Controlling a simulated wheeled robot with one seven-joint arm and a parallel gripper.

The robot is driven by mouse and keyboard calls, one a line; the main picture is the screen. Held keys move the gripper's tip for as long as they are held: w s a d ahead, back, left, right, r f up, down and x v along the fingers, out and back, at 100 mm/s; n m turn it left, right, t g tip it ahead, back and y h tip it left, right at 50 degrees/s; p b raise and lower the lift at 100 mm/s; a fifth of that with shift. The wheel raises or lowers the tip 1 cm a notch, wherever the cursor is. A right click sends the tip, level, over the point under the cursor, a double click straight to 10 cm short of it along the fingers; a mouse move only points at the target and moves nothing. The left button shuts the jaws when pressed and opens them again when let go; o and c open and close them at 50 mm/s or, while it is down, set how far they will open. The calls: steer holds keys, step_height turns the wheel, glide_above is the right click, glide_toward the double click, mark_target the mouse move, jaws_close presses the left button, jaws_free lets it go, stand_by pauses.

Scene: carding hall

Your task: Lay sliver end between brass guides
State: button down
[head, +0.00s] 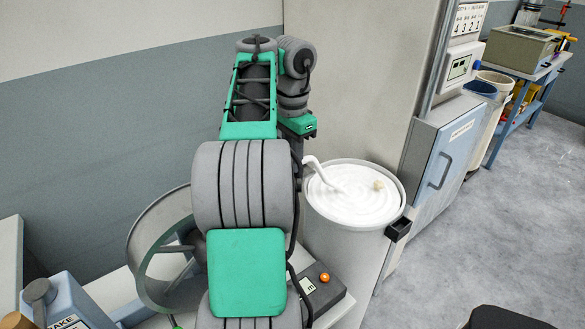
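White sliver (345,199) lies coiled in a tall pale can (330,250) right of my arm. One thick strand (318,168) rises from the coil near the can's left rim and bends toward my arm, where its upper end meets or passes behind the arm's edge. I cannot tell whether anything holds it. My gripper is hidden behind my grey and green arm links. I do not see the brass guides; the arm covers the middle of the view.
A grey open wheel (148,245) stands left of my arm. A dark-topped device (325,295) with a small display and orange knob sits below the can. A blue cabinet (440,150) is at right, with a blue bench (520,100) beyond.

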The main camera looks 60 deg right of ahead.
steer(key=shift+r, duration=0.15)
steer(key=c, duration=1.3)
jaws_free()
steer(key=shift+f, duration=0.2)
step_height(320, 180, up, 12)
steer(key=p, duration=1.1)
steer(key=shift+r, duration=0.2)
